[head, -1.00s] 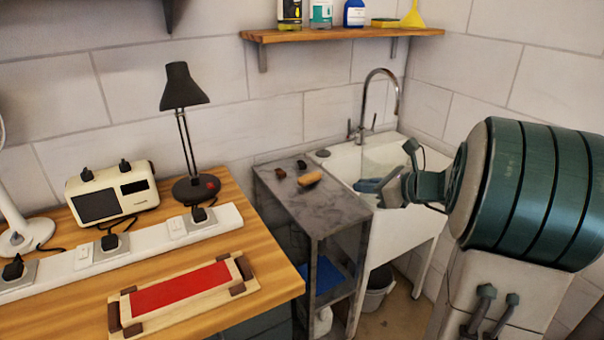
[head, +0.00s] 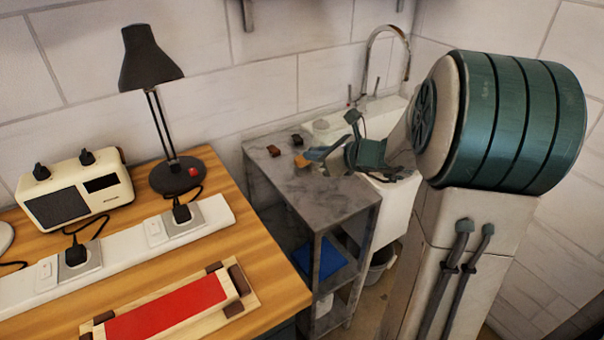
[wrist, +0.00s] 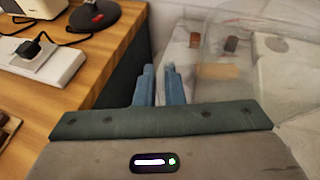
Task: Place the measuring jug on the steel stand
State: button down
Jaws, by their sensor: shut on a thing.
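The clear measuring jug (wrist: 240,45) shows in the wrist view just right of my fingers, its see-through wall and rim over the stand. In the head view I cannot make it out clearly beside my gripper. My gripper (wrist: 160,88) is shut on the jug; the grip point itself is hard to see. In the head view my gripper (head: 324,152) is above the back right part of the steel stand (head: 325,203). The stand is a grey table with a flat top and lower shelves.
Two small brown blocks (head: 273,150) (head: 298,140) and a tan piece (wrist: 218,71) lie on the stand's back part. Its front top is clear. The sink (head: 400,205) is to the right. The wooden bench (head: 268,258) with a lamp (head: 150,60) is left.

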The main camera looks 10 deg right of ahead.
jog(key=a+f, duration=0.3)
jog(key=f, duration=0.3)
jog(key=shift+w+b, duration=0.25)
jog(key=shift+b, duration=0.1)
jog(key=shift+a+f, duration=0.1)
jog(key=c, duration=1.5)
grip_release()
jog(key=shift+c, duration=0.2)
